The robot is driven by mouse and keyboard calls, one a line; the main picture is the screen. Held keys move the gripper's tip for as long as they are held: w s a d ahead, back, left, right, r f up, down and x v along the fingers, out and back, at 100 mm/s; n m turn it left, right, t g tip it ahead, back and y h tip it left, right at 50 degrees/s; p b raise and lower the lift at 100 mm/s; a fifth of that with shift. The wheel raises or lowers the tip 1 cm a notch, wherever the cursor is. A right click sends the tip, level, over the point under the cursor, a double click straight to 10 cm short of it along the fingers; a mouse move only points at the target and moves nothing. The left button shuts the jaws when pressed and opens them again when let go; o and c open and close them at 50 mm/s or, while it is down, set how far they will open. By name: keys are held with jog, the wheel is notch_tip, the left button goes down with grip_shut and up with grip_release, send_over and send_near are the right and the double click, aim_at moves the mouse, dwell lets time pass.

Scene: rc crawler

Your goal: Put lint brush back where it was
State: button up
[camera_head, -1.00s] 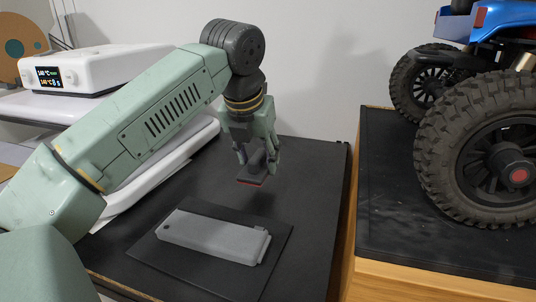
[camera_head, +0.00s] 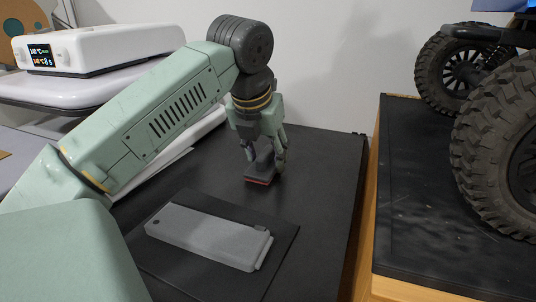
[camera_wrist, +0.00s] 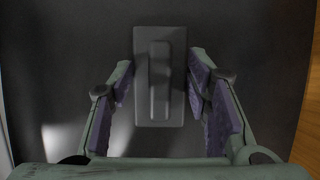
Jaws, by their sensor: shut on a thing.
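The lint brush (camera_head: 258,173) is a small dark grey brush with a flat base, a raised handle and a red lower edge. My gripper (camera_head: 263,160) points straight down and is shut on it, over the back part of the black table top. The brush is upright with its base level, at or just above the surface; I cannot tell if it touches. In the wrist view the brush (camera_wrist: 160,112) shows from above as a grey rectangle with a long rounded handle, between the two fingers of my gripper (camera_wrist: 160,88). The exact finger contact is unclear.
A grey flat block (camera_head: 205,237) lies on a dark mat (camera_head: 280,238) in front of the brush. A white device with a display (camera_head: 100,48) stands at left. A truck with big tyres (camera_head: 500,135) stands on the right-hand bench (camera_head: 420,220). Bare table surrounds the brush.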

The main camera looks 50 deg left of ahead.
jog(key=shift+f, duration=0.3)
jog(key=o, duration=1.1)
jog(key=shift+r, duration=0.1)
jog(key=shift+r, duration=0.1)
